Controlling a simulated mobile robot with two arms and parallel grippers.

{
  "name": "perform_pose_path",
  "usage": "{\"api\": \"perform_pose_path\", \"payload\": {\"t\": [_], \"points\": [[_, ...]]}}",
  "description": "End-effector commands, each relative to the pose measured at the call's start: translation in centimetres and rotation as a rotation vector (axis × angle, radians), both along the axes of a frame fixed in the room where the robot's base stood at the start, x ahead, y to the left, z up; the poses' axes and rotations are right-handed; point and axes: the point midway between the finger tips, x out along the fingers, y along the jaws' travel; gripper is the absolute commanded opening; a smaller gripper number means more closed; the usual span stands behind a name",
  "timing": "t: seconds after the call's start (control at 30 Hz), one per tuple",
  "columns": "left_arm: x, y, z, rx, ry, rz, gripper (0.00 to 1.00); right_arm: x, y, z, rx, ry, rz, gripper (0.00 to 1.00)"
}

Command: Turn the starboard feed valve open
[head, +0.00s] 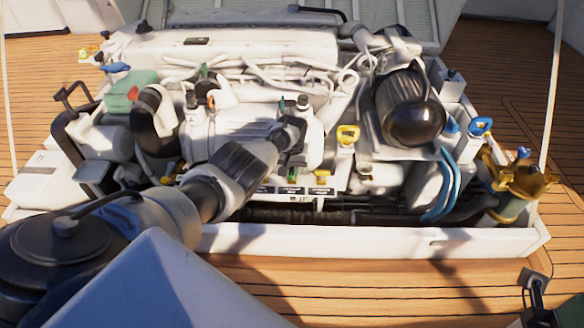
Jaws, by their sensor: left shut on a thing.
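The white engine (250,130) sits in the open hatch. My left arm reaches up from the lower left, and my left gripper (293,148) is over the front middle of the engine. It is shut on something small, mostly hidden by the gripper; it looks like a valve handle. A green handle (292,174) shows just below the gripper, and a yellow handle (321,176) is just right of it. Small dark labels (320,190) run along the ledge below. I cannot read which one is the starboard feed valve.
A larger yellow handle (347,134) stands to the right of my gripper. Blue hoses (449,185) and a brass strainer (514,185) are farther right. The white hatch rim (370,240) runs along the front. Wooden deck surrounds the hatch.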

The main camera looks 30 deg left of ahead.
Motion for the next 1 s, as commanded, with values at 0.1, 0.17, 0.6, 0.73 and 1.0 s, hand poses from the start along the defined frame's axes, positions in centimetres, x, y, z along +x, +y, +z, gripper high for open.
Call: {"api": "perform_pose_path", "payload": {"t": [0.1,0.17,0.6,0.73,1.0], "points": [[-0.03,-0.07,-0.03,-0.002,0.001,0.052,0.0,-0.02,0.0,-0.04,-0.001,0.003,0.001,0.43],[-0.05,-0.07,-0.04,-0.001,0.002,0.072,0.0,-0.02,0.0,-0.09,-0.001,0.005,0.001,0.43],[-0.04,-0.06,-0.07,-0.001,0.0,0.121,0.0,-0.04,0.0,-0.44,-0.001,0.017,0.001,0.43],[-0.03,-0.06,-0.07,-0.001,0.0,0.12,0.0,-0.04,0.0,-0.43,-0.001,0.017,0.0,0.43],[-0.02,-0.03,-0.04,-0.001,0.0,0.119,0.4,-0.01,-0.01,-0.28,-0.001,0.011,0.001,0.43]]}}
